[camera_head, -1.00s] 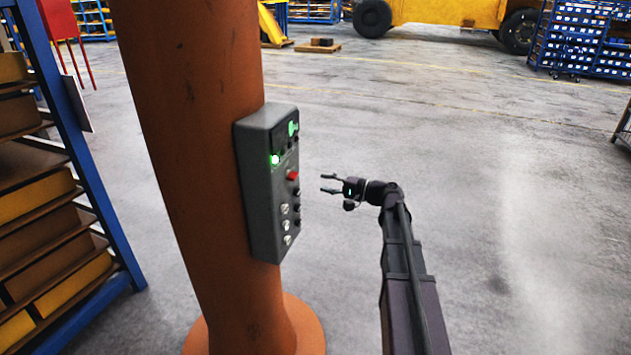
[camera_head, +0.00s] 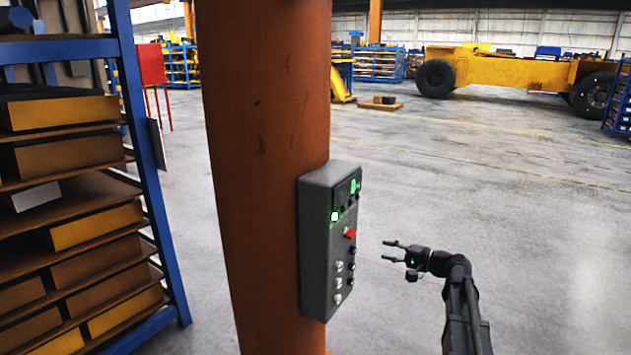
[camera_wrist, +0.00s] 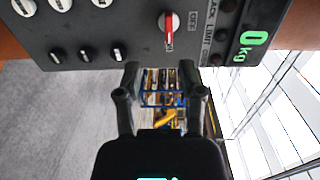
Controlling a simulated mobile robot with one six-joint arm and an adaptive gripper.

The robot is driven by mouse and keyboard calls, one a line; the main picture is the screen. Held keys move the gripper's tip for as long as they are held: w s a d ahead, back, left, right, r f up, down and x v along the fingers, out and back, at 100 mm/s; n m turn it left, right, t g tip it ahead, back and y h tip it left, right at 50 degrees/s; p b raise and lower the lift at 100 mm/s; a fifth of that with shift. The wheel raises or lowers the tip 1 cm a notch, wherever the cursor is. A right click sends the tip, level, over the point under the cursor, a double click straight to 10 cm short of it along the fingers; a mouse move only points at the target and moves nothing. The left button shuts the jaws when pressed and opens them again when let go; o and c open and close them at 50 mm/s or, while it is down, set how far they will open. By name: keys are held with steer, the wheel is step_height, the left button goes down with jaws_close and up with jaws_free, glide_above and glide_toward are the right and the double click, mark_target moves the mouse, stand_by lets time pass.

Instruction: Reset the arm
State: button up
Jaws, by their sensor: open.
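My gripper (camera_head: 391,251) is open and empty in the head view, to the right of a grey control box (camera_head: 318,245) and apart from it. My arm reaches up from the lower right. The red switch (camera_wrist: 169,32) shows there beside a green "0 kg" display (camera_wrist: 252,42).
A blue rack (camera_head: 150,170) with boxes on its shelves stands close at the left. A yellow vehicle frame (camera_head: 505,72) and blue shelving (camera_head: 378,64) stand far back. A small pallet (camera_head: 381,104) lies on the floor. The floor in the middle and right is clear.

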steer(key=s+a+f+n+g+h, duration=0.5)
steer(key=s+a+f+g+h, duration=0.5)
steer(key=s+f, duration=0.55)
steer(key=s+d+f+n+h, duration=0.1)
steer(key=s+f+n+h, duration=0.1)
steer(key=s+h, duration=0.2)
steer(key=shift+s+f, duration=0.15)
steer(key=shift+s, duration=1)
